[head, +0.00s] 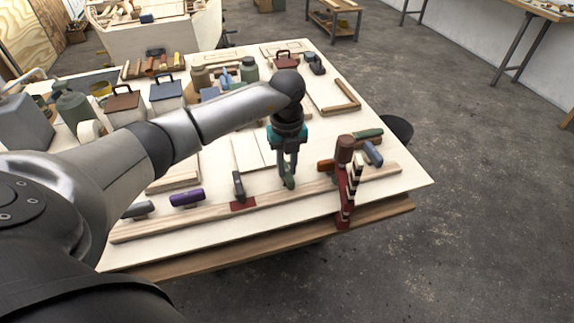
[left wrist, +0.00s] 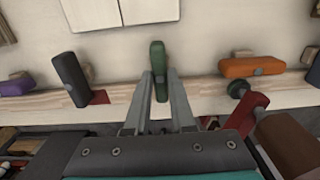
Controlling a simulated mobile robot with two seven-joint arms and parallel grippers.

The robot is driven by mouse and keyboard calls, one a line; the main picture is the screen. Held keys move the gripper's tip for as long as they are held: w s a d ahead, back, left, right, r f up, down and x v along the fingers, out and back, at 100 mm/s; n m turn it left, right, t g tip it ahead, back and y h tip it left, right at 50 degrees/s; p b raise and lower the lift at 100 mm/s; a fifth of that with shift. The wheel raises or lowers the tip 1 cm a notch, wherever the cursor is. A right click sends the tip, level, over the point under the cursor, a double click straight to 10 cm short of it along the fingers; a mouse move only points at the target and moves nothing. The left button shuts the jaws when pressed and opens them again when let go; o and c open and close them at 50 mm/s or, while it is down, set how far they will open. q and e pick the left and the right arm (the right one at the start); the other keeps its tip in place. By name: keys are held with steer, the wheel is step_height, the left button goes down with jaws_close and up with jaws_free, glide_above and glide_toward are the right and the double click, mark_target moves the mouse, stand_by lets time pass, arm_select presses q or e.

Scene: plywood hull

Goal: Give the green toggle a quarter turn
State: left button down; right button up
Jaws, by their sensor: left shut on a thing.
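The green toggle (head: 289,183) is on the long wooden rail (head: 225,212) near the front of the bench. In the left wrist view the toggle (left wrist: 159,62) points across the rail, its far end beyond the rail's back edge. My left gripper (head: 287,172) comes down over it from above. In the left wrist view the gripper's two fingers (left wrist: 160,92) are on either side of the toggle's near part, shut on it. My right gripper is not in view.
A black toggle (head: 239,186) and a purple toggle (head: 187,198) are left along the rail. An orange toggle (left wrist: 252,67) and a red clamp with a brown knob (head: 344,148) stand close on the right. Cans and boxes fill the bench's back left.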

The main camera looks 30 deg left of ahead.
arm_select(q)
steer(key=shift+m, duration=0.4)
steer(key=m, duration=0.3)
steer(key=shift+m+b, duration=0.3)
steer(key=m, duration=0.4)
steer(key=shift+b, duration=0.4)
steer(key=m+b, duration=0.1)
steer(key=m, duration=0.4)
steer(key=shift+w, duration=0.1)
steer(key=shift+r+m+b, duration=0.1)
steer(key=shift+m+b, duration=0.45)
steer(key=shift+m, duration=1.65)
steer(key=c, duration=0.8)
jaws_free()
steer(key=shift+o, duration=0.2)
